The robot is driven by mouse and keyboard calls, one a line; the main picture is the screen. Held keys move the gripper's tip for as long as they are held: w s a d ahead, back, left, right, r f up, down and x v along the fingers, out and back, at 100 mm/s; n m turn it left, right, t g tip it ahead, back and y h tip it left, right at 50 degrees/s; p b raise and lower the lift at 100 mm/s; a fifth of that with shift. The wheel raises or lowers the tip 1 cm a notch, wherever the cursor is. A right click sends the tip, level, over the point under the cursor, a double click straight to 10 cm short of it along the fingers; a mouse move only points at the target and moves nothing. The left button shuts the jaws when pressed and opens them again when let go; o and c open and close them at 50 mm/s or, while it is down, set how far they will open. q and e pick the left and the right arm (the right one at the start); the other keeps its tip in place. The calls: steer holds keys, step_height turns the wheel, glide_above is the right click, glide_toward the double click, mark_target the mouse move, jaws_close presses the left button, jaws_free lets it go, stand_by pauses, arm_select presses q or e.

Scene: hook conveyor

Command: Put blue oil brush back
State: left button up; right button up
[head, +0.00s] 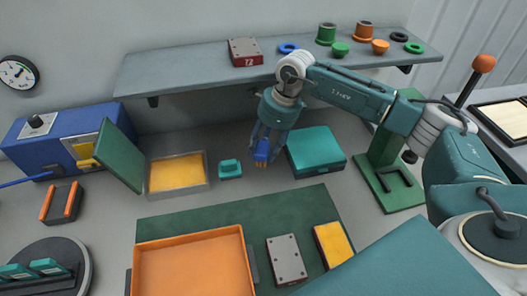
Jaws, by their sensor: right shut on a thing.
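The blue oil brush (262,150) is held upright in my right gripper (267,140), with its short orange-yellow bristle end pointing down. The gripper is shut on the brush's blue body, above the grey bench between a small teal block and a teal box. Whether the bristles touch the bench I cannot tell. An open metal tin (205,185) with an orange-yellow inside stands to the left of the brush, its green lid (118,155) tilted up on the left. My left gripper is not in view.
The teal block (230,169) and closed teal box (316,150) flank the brush. An orange tray (190,238), a grey plate (287,259) and a yellow-topped block (333,244) lie in front. A shelf (190,66) with a red box (245,51) and coloured parts runs behind.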

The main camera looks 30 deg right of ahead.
mark_target(264, 155)
step_height(264, 155, down, 3)
steer(key=shift+p, duration=0.8)
steer(key=shift+f, duration=0.2)
steer(key=shift+f, duration=0.1)
steer(key=shift+f+b, duration=0.15)
steer(key=shift+b, duration=0.15)
steer(key=o, duration=1.1)
steer(key=shift+r, duration=0.2)
